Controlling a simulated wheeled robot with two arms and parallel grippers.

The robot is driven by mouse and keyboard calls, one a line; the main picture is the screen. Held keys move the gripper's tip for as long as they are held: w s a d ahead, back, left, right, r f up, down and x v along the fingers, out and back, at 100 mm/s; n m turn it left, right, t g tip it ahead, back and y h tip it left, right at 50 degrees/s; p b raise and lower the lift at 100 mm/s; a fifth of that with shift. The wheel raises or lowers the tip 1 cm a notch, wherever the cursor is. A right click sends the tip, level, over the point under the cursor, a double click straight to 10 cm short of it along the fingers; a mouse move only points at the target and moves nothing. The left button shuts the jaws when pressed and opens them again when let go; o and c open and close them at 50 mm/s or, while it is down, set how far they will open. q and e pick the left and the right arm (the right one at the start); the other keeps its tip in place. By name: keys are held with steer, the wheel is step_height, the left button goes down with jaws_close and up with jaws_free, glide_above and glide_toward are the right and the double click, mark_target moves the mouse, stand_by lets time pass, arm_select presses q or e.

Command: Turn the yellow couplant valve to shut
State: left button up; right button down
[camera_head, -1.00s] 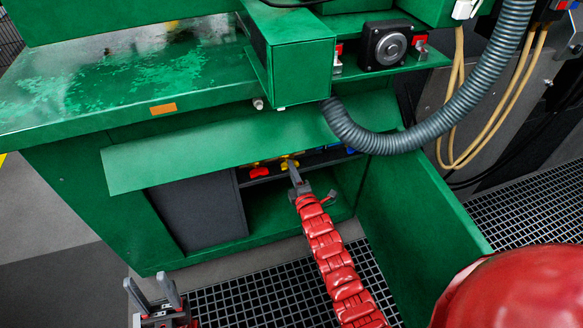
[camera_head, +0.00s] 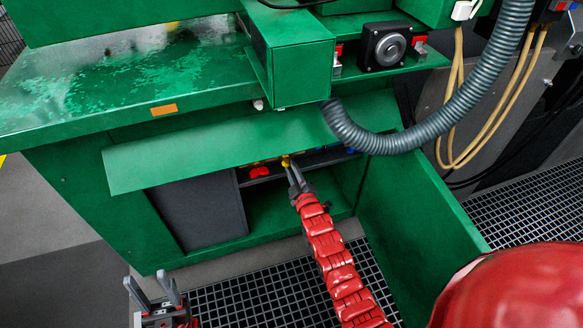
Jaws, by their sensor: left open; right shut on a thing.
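The yellow valve handle (camera_head: 285,162) shows as a small yellow piece at the front of the dark shelf inside the green cabinet. My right gripper (camera_head: 291,168) reaches into the cabinet opening from below and is shut on the yellow handle. Its fingers cover part of the handle, so the handle's exact angle is hard to tell. My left gripper (camera_head: 155,292) is open and empty at the bottom left, in front of the cabinet and away from the valve.
A red handle (camera_head: 259,172) sits just left of the yellow one, and a blue one (camera_head: 351,150) to the right. The green flap (camera_head: 200,158) overhangs the opening. An open green door (camera_head: 415,215) stands right of my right arm. A grey hose (camera_head: 440,135) hangs above.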

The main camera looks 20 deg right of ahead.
steer(key=shift+m, duration=0.7)
steer(key=shift+f, duration=0.1)
steer(key=shift+m+b, duration=0.9)
steer(key=shift+m, duration=1.4)
steer(key=m+b, duration=0.2)
steer(key=m, duration=0.2)
steer(key=c, duration=0.7)
jaws_free()
